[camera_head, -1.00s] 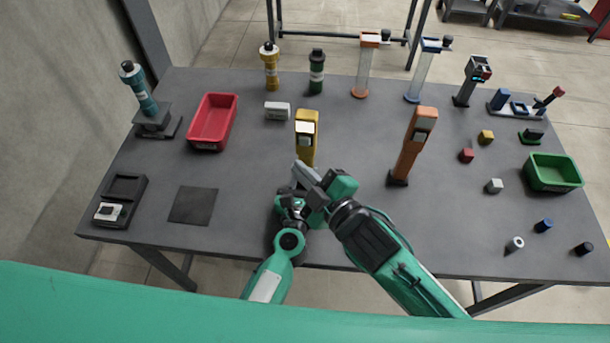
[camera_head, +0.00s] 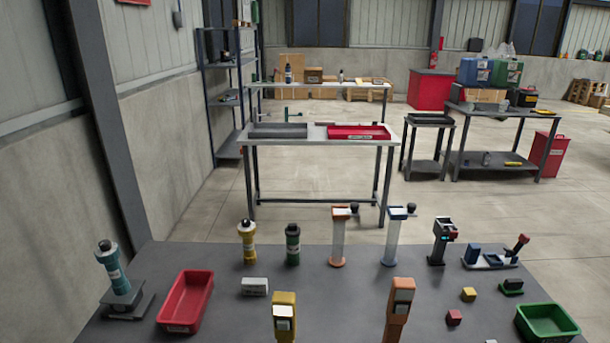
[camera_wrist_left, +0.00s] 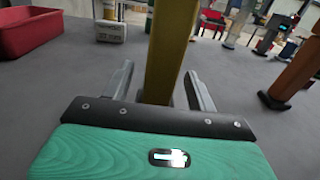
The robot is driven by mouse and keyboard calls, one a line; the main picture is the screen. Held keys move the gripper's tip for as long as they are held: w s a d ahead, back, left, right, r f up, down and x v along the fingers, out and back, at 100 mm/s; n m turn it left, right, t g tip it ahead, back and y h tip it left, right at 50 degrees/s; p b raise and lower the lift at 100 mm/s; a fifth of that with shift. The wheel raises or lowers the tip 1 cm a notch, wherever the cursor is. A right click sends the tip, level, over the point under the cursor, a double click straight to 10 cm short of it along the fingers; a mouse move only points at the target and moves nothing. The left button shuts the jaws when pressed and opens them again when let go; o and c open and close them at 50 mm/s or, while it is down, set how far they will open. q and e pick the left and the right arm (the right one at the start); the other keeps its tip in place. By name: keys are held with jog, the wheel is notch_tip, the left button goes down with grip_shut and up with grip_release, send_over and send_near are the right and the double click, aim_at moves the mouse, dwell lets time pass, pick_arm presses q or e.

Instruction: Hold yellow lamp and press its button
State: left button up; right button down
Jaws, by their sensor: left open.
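The yellow lamp (camera_head: 284,318) stands upright at the front middle of the table in the head view. It has a white square on its front, and its lower part is cut off by the frame. In the left wrist view the yellow post of the lamp (camera_wrist_left: 170,45) rises between the two fingers of my left gripper (camera_wrist_left: 162,82). That gripper is open around the post, and I cannot tell whether a finger touches it. The button cannot be made out clearly. My right gripper is in neither current view.
An orange device (camera_head: 399,310) stands right of the lamp. A white box (camera_head: 254,287) and a red bin (camera_head: 186,301) are to its left. Behind stand a yellow cylinder (camera_head: 247,240) and a green one (camera_head: 293,244). A green bin (camera_head: 547,323) sits at the right.

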pick_arm(q)
jog(key=s, duration=1.1)
jog(key=shift+s+a, duration=0.25)
jog(key=shift+a, duration=0.15)
jog(key=s+b, duration=0.1)
jog(key=s, duration=0.2)
jog(key=s+b, duration=0.1)
jog(key=s, duration=0.3)
jog(key=shift+s+a+f+b, duration=0.1)
jog(key=shift+a+f+b, duration=0.1)
jog(key=shift+b, duration=0.1)
jog(key=shift+s+r, duration=0.2)
jog(key=shift+s, duration=0.45)
